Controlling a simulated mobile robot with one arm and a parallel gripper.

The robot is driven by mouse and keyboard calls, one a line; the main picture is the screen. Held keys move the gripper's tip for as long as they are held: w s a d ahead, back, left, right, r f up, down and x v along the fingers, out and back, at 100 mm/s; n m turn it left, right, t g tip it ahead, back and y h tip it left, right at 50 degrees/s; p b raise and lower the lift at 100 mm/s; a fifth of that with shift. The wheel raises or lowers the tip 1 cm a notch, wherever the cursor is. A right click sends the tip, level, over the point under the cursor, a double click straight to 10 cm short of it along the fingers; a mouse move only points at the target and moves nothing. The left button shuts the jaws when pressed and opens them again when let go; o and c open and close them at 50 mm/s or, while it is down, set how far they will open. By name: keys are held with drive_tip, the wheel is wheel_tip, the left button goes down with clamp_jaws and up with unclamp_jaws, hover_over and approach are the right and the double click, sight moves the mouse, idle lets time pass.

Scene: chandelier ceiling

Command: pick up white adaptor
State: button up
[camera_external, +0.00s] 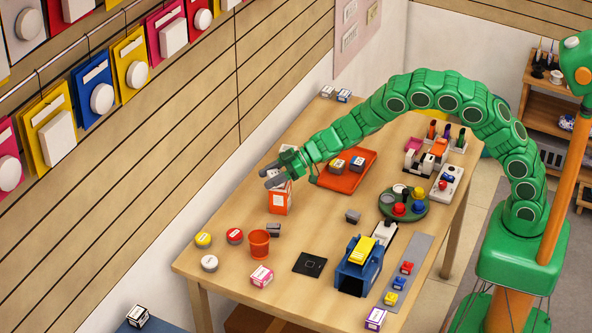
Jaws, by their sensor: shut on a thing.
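My gripper (268,176) reaches over the left side of the wooden table, just above an orange and white box (279,203). Its grey fingers are shut on a small white thing (277,174), of which only a little shows between them. It fits the white adaptor, but it is too small and too covered to identify surely. I cannot tell whether it touches the box below.
An orange tray (325,184) with small boxes lies right of my gripper. An orange cup (259,244), round tins and a dark block (273,230) stand nearer the front. A green round tray (425,213) and a blue holder (350,279) stand to the right. A slatted wall (200,130) is close on the left.

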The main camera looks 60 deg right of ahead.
wheel_tip(320, 180, up, 3)
drive_tip(key=shift+f, duration=0.1)
drive_tip(key=s+d+r, duration=0.4)
drive_tip(key=s+r, duration=0.5)
drive_tip(key=s, duration=0.4)
drive_tip(key=n+g+y, duration=0.3)
drive_tip(key=n+g, duration=0.1)
approach(270, 173)
drive_tip(key=x, duration=0.4)
drive_tip(key=r+x, duration=0.1)
drive_tip(key=x, duration=0.1)
drive_tip(key=shift+a+f, duration=0.1)
drive_tip(key=shift+a, duration=0.35)
drive_tip(key=shift+w+a+f+g, duration=0.1)
drive_tip(key=shift+w+f+g, duration=0.25)
drive_tip(key=shift+f, duration=0.25)
drive_tip(key=shift+f+n, duration=0.3)
drive_tip(key=shift+f, duration=1)
